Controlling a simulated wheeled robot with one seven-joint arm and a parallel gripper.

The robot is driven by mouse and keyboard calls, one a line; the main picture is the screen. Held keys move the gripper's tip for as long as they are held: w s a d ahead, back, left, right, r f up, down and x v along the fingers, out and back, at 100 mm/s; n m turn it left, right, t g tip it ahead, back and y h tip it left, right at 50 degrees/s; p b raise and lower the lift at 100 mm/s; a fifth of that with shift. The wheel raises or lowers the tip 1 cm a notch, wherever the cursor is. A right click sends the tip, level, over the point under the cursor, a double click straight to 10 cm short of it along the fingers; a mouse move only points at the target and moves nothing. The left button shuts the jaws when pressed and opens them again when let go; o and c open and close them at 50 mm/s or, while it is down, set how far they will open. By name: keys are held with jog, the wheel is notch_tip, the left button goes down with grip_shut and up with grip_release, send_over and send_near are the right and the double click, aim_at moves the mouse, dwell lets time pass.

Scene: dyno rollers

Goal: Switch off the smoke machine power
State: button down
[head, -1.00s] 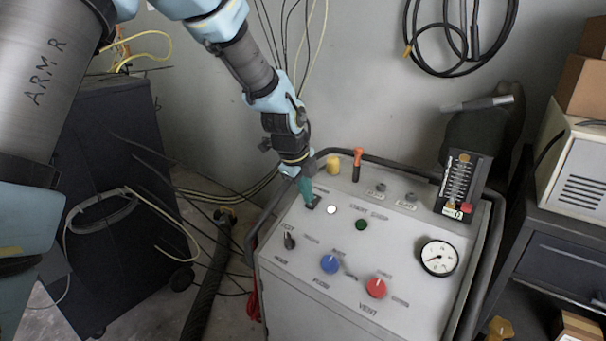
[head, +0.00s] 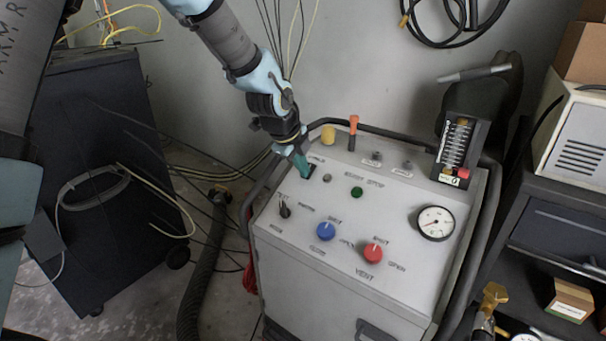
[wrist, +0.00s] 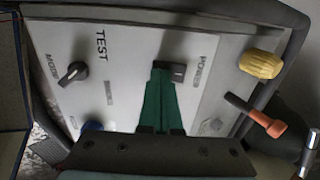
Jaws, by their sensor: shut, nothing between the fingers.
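The smoke machine (head: 330,280) is a grey cabinet with a sloped control panel. Its black power switch (wrist: 174,70), beside the lettering "POWER", sits at the panel's upper left in the head view, largely hidden there by my fingers. My gripper (head: 306,173) is shut and empty, its green fingertips at the switch. In the wrist view the fingertips (wrist: 160,76) overlap the switch's left part and look to be touching it. The small round lamp (head: 327,178) beside the switch is dull grey.
The panel also carries a black selector (head: 285,210), a blue knob (head: 326,231), a red knob (head: 373,252), a green button (head: 357,193) and a gauge (head: 435,223). A yellow cap (head: 328,135) and an orange-handled lever (head: 353,132) stand behind. A dark cabinet (head: 100,190) is left.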

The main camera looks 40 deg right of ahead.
jog(key=shift+s+a+f, duration=0.1)
jog(key=shift+a+f, duration=0.1)
jog(key=shift+f, duration=0.25)
jog(key=shift+r+p, duration=0.35)
jog(key=shift+p, duration=0.15)
jog(key=shift+d+r, duration=0.2)
jog(key=shift+r, duration=0.15)
jog(key=shift+r, duration=0.1)
